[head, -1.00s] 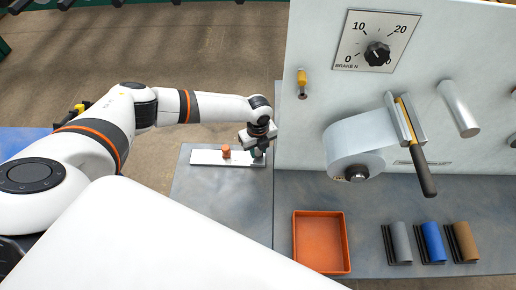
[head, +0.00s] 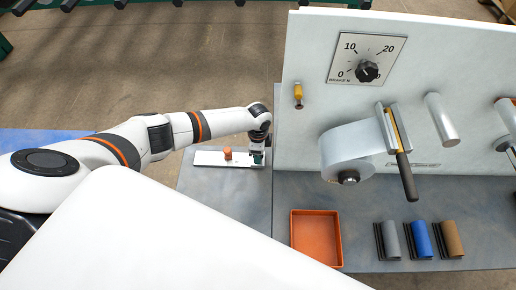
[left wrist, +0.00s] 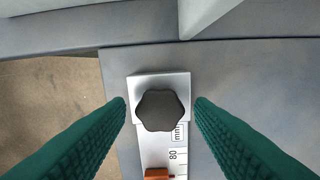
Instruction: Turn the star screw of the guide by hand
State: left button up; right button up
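The star screw (left wrist: 160,110) is a dark, lobed knob on the silver end block of the guide. The guide (head: 212,158) is a pale flat bar lying on the grey table, with an mm scale (left wrist: 178,156) on it. My left gripper (left wrist: 160,112) is open, with its green fingers on either side of the star screw and visible gaps to it. In the head view my left gripper (head: 257,158) points down at the guide's right end and hides the screw there. My right gripper is not in view.
An orange block (head: 227,153) stands on the guide. The white panel (head: 300,130) rises just right of the gripper, carrying a film roll (head: 350,150) and brake dial (head: 368,71). An orange tray (head: 316,265) and several coloured rolls lie in front.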

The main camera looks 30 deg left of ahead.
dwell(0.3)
pick_arm(q)
notch_tip(320, 180, up, 6)
jog(key=p, duration=0.5)
jog(key=shift+p, duration=0.35)
notch_tip(320, 180, up, 12)
jog(key=shift+b, duration=0.75)
